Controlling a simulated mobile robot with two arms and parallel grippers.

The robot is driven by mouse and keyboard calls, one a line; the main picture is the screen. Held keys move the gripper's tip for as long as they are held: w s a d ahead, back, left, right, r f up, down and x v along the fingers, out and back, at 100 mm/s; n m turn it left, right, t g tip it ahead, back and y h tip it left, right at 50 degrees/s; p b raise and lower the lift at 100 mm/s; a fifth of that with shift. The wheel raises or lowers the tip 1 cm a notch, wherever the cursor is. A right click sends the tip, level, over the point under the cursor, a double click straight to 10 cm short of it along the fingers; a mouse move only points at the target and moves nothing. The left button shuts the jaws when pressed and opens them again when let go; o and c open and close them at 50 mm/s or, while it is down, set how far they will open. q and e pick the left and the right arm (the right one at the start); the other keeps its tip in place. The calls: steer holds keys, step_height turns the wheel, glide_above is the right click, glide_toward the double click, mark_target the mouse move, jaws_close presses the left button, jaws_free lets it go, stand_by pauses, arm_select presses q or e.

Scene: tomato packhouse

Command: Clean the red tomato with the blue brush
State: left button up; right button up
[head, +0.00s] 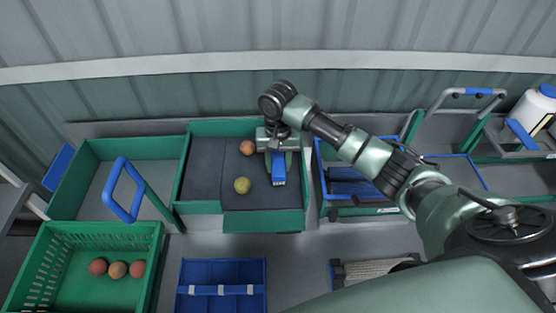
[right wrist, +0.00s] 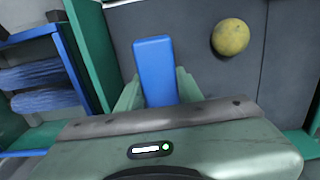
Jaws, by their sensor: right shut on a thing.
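My right gripper (head: 279,152) is shut on the blue brush (head: 279,170), over the right part of a green tray (head: 262,222) with a dark grey lining. In the right wrist view the brush's blue block (right wrist: 155,66) sticks out between the green fingers; its underside is hidden. The red tomato (head: 246,147), orange-red, lies in the tray just left of the gripper, apart from the brush. A yellow-green tomato (head: 242,185) lies nearer the front, left of the brush; it also shows in the right wrist view (right wrist: 230,37). My left gripper is not in view.
A green crate (head: 63,238) at front left holds three reddish tomatoes (head: 117,270). A blue divided bin (head: 221,296) stands in front. A blue-rimmed bin (head: 325,182) is just right of the tray. A blue loop handle (head: 120,212) rises at left. A corrugated wall closes the back.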

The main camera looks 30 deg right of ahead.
mark_target(278, 154)
stand_by(0.3)
steer(key=shift+w+d+f+b, duration=0.15)
steer(key=shift+w+d, duration=0.15)
steer(key=shift+w, duration=0.35)
steer(key=shift+w+d+r+b, duration=0.15)
steer(key=shift+w+d, duration=0.15)
steer(key=shift+w, duration=0.3)
steer(key=shift+w+d, duration=0.2)
steer(key=shift+w, duration=0.2)
steer(key=shift+w+d+f, duration=0.15)
jaws_close()
steer(key=shift+s+a+p, duration=0.2)
steer(key=shift+s, duration=0.35)
steer(key=shift+s+a+p, duration=0.15)
steer(key=shift+s+a, duration=0.05)
steer(key=shift+s, duration=0.3)
steer(key=shift+s+a, duration=0.15)
steer(key=shift+s, duration=0.05)
steer(key=shift+s+a, duration=0.35)
steer(key=shift+s, duration=0.2)
